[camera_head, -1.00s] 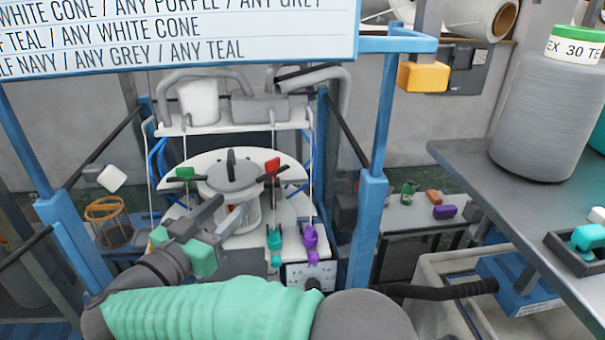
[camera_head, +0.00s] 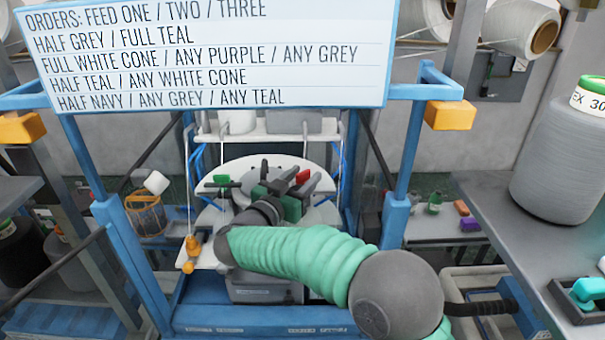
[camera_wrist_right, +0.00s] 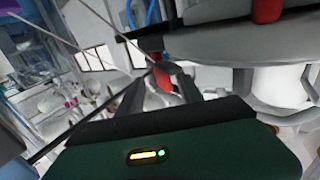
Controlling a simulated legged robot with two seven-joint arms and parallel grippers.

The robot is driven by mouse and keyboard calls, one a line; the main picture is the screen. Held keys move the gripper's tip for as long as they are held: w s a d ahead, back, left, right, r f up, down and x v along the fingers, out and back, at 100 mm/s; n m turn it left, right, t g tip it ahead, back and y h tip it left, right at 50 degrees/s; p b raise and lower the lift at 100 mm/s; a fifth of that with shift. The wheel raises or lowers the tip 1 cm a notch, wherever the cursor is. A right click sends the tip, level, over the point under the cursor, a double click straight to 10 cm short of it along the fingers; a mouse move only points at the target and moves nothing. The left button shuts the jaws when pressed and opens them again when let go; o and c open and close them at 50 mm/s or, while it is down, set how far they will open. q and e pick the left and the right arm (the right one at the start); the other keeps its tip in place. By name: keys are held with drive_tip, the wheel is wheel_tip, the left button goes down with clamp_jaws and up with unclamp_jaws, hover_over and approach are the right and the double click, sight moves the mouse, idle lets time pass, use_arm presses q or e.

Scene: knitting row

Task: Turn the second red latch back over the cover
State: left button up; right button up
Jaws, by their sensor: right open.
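The knitting machine's white disc (camera_head: 240,168) stands in the blue frame. A red latch (camera_head: 303,177) is at the right of the machine's middle, and a green latch (camera_head: 221,180) is at the left. The grey cover is mostly hidden behind my right gripper (camera_head: 308,171). That gripper is open, its two dark fingers reaching toward the red latch, one on each side. In the right wrist view a red latch (camera_wrist_right: 162,74) shows between the fingertips, with no clear contact. Another red piece (camera_wrist_right: 267,9) shows at the top edge. My left gripper is not in view.
Blue posts (camera_head: 408,160) stand on both sides of the machine. An order board (camera_head: 210,55) hangs above. A grey shelf (camera_head: 500,200) with a large grey cone (camera_head: 560,150) is at the right. An orange yarn feeder (camera_head: 190,250) hangs at front left.

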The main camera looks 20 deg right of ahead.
drive_tip(key=shift+a, duration=0.3)
drive_tip(key=shift+w+a, duration=0.1)
drive_tip(key=shift+a, duration=0.25)
drive_tip(key=c, duration=0.5)
drive_tip(key=shift+c, duration=1.2)
drive_tip(key=shift+d, duration=0.1)
clamp_jaws()
drive_tip(key=shift+d, duration=0.25)
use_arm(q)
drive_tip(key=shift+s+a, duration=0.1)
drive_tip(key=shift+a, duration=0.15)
use_arm(e)
drive_tip(key=shift+r, duration=0.1)
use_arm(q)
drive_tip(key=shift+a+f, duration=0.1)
use_arm(e)
drive_tip(key=shift+a, duration=0.2)
drive_tip(key=shift+d+r, duration=0.1)
